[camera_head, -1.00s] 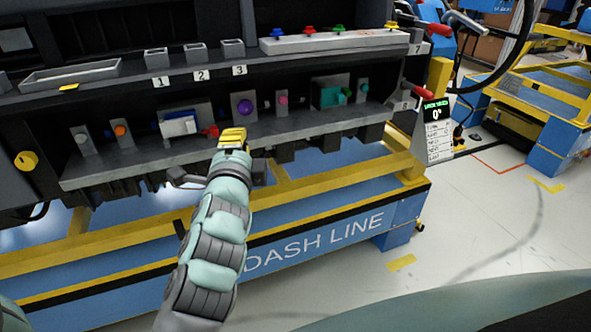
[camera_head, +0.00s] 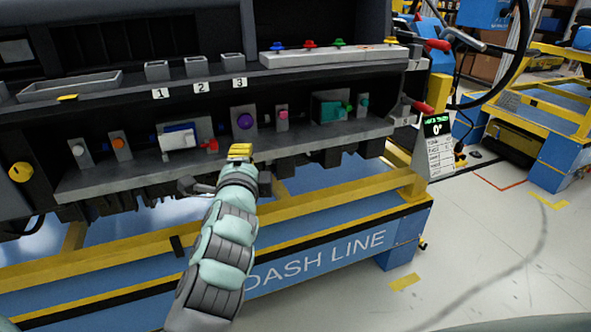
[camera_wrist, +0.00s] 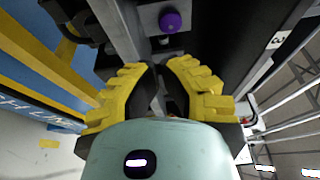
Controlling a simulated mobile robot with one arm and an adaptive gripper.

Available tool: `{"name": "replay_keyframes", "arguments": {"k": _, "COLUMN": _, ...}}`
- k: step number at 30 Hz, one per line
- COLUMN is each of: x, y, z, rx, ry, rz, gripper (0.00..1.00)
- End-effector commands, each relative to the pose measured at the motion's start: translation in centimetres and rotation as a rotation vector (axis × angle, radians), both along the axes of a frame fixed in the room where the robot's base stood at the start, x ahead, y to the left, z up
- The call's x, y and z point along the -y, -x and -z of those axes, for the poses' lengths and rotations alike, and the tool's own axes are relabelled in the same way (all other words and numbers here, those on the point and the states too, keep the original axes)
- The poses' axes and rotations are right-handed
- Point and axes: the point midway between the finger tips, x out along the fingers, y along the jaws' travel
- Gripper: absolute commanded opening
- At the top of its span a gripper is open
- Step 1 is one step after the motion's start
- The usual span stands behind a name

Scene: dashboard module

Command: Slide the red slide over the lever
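The red slide (camera_head: 209,146) is a small red piece at the right end of a white and blue block (camera_head: 180,137) on the dashboard's lower shelf. Which part is the lever I cannot tell for sure. My gripper (camera_head: 241,152), with yellow fingertips, is just right of the red slide, at the shelf's front edge, apart from it. In the wrist view the two yellow fingers (camera_wrist: 160,72) stand apart with a narrow empty gap. The red slide is not clearly visible in the wrist view.
A purple knob (camera_head: 244,121) sits behind my gripper and also shows in the wrist view (camera_wrist: 170,22). A pink knob (camera_head: 283,114) and a teal block (camera_head: 328,108) stand to the right, an orange knob (camera_head: 118,143) to the left. The shelf edge (camera_head: 310,137) is close.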

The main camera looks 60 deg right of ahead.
Motion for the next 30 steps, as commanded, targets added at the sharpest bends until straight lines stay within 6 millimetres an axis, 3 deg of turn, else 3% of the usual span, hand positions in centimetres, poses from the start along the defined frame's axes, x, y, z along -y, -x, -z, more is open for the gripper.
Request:
{"name": "replay_keyframes", "arguments": {"k": 15, "x": 5.3, "y": -4.2, "z": 0.0, "rx": -0.001, "ry": 0.0, "rz": -0.004, "gripper": 0.0}}
{"name": "replay_keyframes", "arguments": {"k": 21, "x": 2.9, "y": -5.7, "z": -0.1, "rx": 0.002, "ry": -0.001, "rz": -0.007, "gripper": 0.0}}
{"name": "replay_keyframes", "arguments": {"k": 30, "x": 1.8, "y": -6.4, "z": 0.1, "rx": -0.001, "ry": -0.003, "rz": -0.005, "gripper": 0.0}}
